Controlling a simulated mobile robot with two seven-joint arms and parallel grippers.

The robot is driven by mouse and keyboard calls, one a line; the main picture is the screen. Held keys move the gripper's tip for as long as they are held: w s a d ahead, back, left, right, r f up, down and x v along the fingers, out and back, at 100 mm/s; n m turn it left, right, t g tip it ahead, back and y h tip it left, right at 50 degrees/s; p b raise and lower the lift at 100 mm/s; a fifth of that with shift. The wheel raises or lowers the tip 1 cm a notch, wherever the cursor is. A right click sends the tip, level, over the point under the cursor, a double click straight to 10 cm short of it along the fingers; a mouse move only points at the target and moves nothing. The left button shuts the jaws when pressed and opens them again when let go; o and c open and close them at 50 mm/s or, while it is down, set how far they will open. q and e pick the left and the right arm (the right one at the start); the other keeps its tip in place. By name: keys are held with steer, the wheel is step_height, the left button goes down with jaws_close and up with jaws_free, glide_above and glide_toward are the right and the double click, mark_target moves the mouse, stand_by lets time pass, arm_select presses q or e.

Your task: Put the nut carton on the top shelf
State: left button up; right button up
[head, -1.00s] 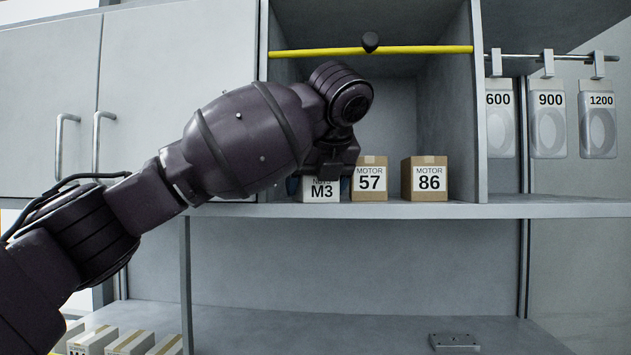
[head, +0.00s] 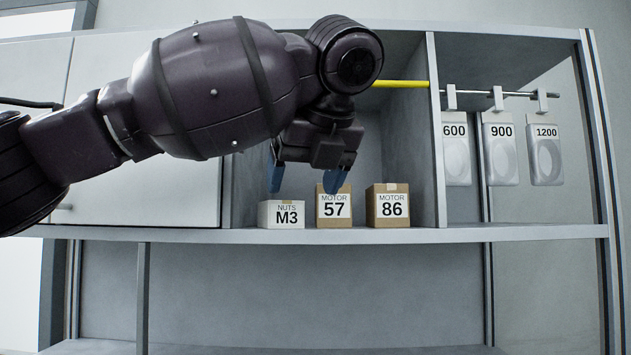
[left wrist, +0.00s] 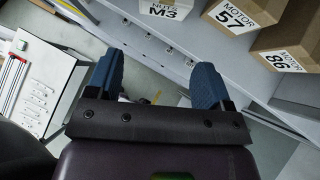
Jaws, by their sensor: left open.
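The white nut carton (head: 281,215), marked NUTS M3, stands upright on the shelf (head: 330,236) in the open cubby, left of the motor boxes. It also shows at the top edge of the left wrist view (left wrist: 163,8), partly cut off. My left gripper (head: 306,188) is open and empty, with its blue fingertips above and in front of the carton and the motor 57 box. In the left wrist view my left gripper (left wrist: 155,85) has its blue fingers spread with nothing between them. My right gripper is not in view.
The motor 57 box (head: 333,205) and motor 86 box (head: 388,207) stand right of the carton. A yellow bar (head: 402,84) crosses the cubby above, partly hidden by my arm. Tagged hangers (head: 500,150) hang from a rail at the right. The lower bay looks mostly clear.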

arm_select(q)
steer(key=shift+s+d, duration=0.25)
steer(key=shift+s, duration=0.35)
steer(key=shift+s+d, duration=0.3)
steer(key=shift+s, duration=0.35)
steer(key=shift+s+d, duration=0.25)
steer(key=shift+s, duration=0.35)
